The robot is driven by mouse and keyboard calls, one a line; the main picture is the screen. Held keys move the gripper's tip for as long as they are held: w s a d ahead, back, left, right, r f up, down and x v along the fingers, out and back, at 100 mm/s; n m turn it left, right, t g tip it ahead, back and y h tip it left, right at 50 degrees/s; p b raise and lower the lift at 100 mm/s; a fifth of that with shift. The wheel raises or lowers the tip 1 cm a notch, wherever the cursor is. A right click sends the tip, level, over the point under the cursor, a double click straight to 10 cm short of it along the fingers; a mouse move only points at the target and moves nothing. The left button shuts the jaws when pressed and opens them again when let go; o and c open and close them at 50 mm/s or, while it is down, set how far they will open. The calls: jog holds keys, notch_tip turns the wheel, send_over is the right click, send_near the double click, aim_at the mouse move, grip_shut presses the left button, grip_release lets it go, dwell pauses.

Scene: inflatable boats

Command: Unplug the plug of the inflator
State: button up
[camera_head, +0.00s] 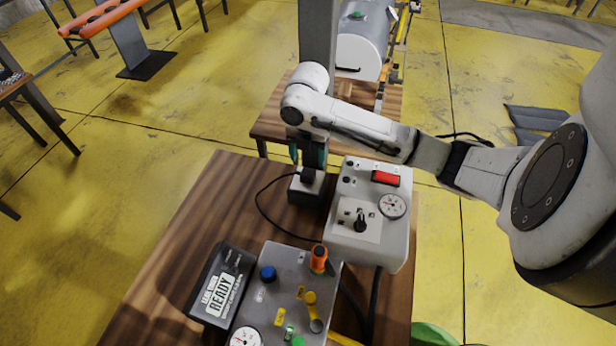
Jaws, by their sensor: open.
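The inflator seems to be the light grey box (368,240) with a red switch, a gauge and a black knob, on the wooden table. A small dark socket box (306,194) stands to its left. A dark plug (308,175) appears to sit upright in its top, and a black cable loops from the box's left side toward the front. My gripper (308,160) points down over the plug, open, its fingers seemingly on either side of it. The gripper partly hides the plug, so I cannot tell whether they touch.
Bare wood (205,210) is free on the left. A grey post rises behind my gripper. Another table (268,128) with a white cylinder (362,45) stands behind.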

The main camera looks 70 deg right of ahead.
aim_at(308, 172)
notch_tip(308, 172, down, 7)
jog(key=b, duration=0.5)
jog(key=shift+f, duration=0.2)
jog(key=shift+c, duration=0.5)
dwell(0.6)
grip_shut()
jog(key=shift+r, duration=0.1)
jog(key=shift+r+p, duration=0.15)
jog(key=shift+p, duration=0.15)
jog(key=shift+r+p, duration=2.35)
jog(key=shift+r, duration=0.5)
